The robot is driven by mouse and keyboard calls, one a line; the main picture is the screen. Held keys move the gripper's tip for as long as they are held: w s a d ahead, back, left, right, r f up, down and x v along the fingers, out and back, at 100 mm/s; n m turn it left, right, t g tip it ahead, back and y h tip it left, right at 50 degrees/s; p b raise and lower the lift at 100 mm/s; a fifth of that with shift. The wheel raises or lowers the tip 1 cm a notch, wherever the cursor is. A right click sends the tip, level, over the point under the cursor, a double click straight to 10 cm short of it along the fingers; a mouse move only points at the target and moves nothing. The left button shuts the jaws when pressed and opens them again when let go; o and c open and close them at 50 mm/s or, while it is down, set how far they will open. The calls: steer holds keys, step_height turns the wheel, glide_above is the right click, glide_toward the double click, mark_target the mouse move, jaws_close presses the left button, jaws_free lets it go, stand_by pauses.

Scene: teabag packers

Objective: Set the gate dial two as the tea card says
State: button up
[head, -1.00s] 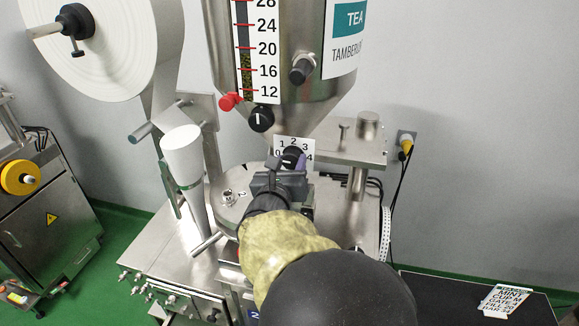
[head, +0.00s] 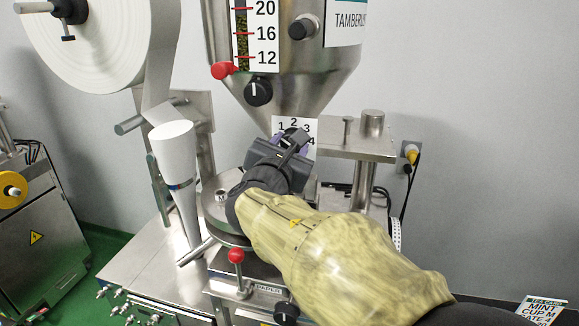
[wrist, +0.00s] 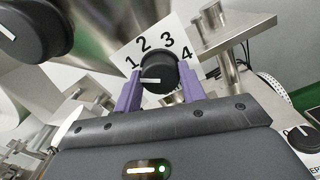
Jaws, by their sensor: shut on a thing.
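The gate dial is a round black knob (wrist: 158,68) with a white pointer line, on a white number plate (wrist: 179,27) marked 1 to 4 in the wrist view. The pointer lies nearly level in that view, its left end towards the side of the 1. The plate also shows in the head view (head: 279,122), where my gripper (head: 291,138) hides most of the dial. My gripper's purple fingers stand on both sides of the knob, shut on it. The tea card (head: 540,311) is at the lower right, cut off by the frame; MINT, CUP M and part of a GATE 4 line show.
The steel hopper (head: 290,85) is above the dial, with a black knob (head: 258,92) and a red knob (head: 224,70) nearby. A white paper cone (head: 175,155) stands left of my gripper. Steel posts (head: 371,126) stand close on the right.

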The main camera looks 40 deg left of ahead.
steer(key=shift+f+m+b, duration=0.15)
steer(key=shift+m+b, duration=5.45)
steer(key=shift+b, duration=2.15)
steer(key=o, duration=1)
steer(key=shift+d, duration=0.1)
steer(key=shift+c, duration=0.2)
